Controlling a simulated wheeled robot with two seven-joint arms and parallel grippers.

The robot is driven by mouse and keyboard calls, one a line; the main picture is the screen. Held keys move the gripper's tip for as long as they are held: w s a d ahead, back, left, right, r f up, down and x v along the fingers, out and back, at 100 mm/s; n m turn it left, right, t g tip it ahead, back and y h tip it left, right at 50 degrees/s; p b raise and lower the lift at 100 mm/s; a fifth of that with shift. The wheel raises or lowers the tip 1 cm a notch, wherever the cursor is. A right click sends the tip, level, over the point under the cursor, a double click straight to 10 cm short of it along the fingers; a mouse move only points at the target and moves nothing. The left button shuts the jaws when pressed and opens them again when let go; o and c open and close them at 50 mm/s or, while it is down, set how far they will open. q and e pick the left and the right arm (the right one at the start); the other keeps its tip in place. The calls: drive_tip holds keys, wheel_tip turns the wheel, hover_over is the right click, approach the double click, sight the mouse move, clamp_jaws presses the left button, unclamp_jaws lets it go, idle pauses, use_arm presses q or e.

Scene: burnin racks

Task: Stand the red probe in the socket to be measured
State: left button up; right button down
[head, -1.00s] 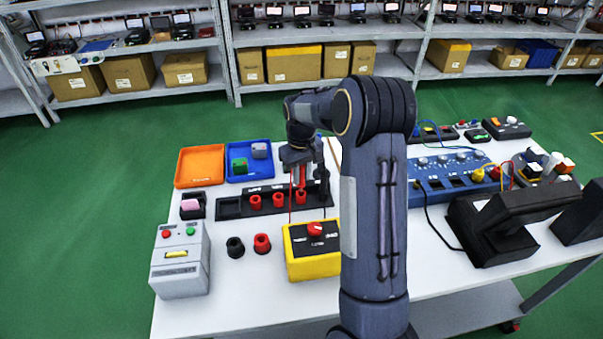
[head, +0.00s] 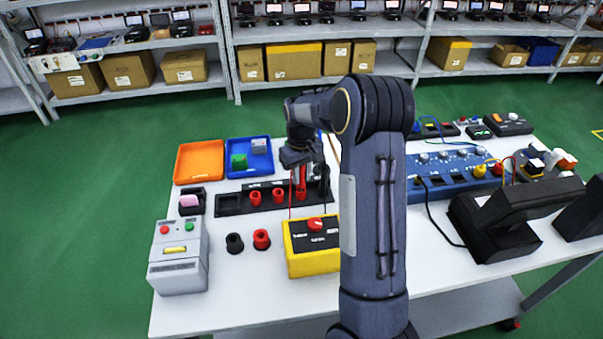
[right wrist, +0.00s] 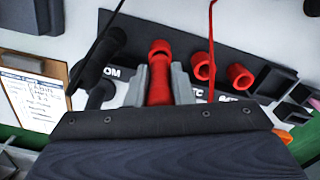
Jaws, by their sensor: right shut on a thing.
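The red probe (head: 301,176) is gripped upright in my right gripper (head: 301,165), over the right part of the black socket strip (head: 229,204). In the right wrist view the red probe (right wrist: 158,85) sits between the two grey fingers of my gripper (right wrist: 158,82). Two red sockets (head: 255,198) (head: 278,195) stand to its left in the strip; a third red socket (head: 301,192) is right below it. I cannot tell how far the probe tip is inside. The black probe (right wrist: 106,45) stands beside it near the COM label. My left gripper is not in view.
A yellow meter (head: 313,262) with a red knob stands in front of the strip. Loose black (head: 234,243) and red (head: 261,239) rings lie left of it. Orange (head: 200,160) and blue trays (head: 262,171) lie behind. A thin red lead (right wrist: 212,45) runs close by the gripper.

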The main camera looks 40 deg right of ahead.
drive_tip(key=shift+f+b, duration=0.45)
drive_tip(key=shift+f, duration=0.3)
drive_tip(key=c, duration=1.2)
unclamp_jaws()
wheel_tip(320, 180, up, 8)
drive_tip(key=shift+f, duration=0.1)
